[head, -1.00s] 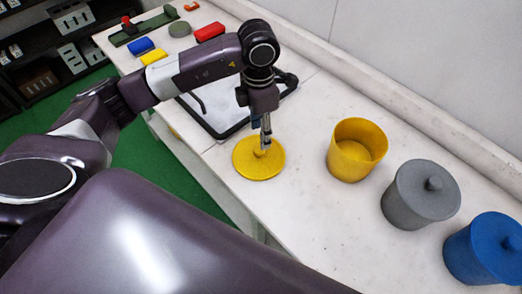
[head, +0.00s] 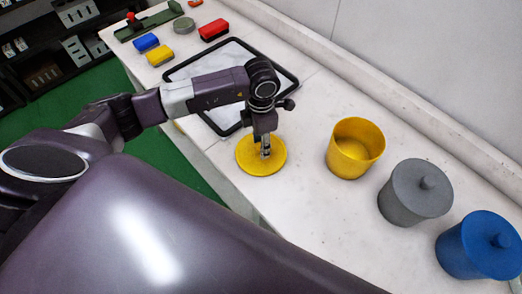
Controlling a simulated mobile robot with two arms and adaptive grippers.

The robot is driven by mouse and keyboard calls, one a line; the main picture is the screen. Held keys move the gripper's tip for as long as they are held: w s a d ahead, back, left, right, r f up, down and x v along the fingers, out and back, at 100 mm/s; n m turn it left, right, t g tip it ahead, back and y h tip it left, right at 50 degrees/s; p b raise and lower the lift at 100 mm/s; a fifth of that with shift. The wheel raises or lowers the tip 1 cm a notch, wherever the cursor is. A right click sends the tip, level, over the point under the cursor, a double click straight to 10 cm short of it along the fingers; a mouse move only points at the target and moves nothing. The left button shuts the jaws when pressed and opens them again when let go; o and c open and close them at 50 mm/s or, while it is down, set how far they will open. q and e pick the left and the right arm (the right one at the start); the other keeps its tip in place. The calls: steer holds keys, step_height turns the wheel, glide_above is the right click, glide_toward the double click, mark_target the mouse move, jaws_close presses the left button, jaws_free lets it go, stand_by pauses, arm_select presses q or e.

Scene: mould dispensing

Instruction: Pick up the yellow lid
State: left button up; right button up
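The yellow lid (head: 252,165) is a flat round disc with a knob in its middle. It lies on the white table near the front edge, left of the open yellow pot (head: 345,162). My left gripper (head: 265,153) points down at the lid's middle, with its fingers at the knob. The fingers and arm hide the knob, and I cannot tell whether they are closed on it. My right gripper is not in view.
A grey lidded pot (head: 402,204) and a blue lidded pot (head: 460,251) stand to the right. A black-rimmed tray (head: 287,73) lies behind my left arm. Red (head: 213,30), blue (head: 146,42) and yellow (head: 160,56) blocks lie at the far left. A wall runs along the back.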

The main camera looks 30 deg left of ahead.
arm_select(q)
jaws_close()
steer(key=shift+r, duration=0.1)
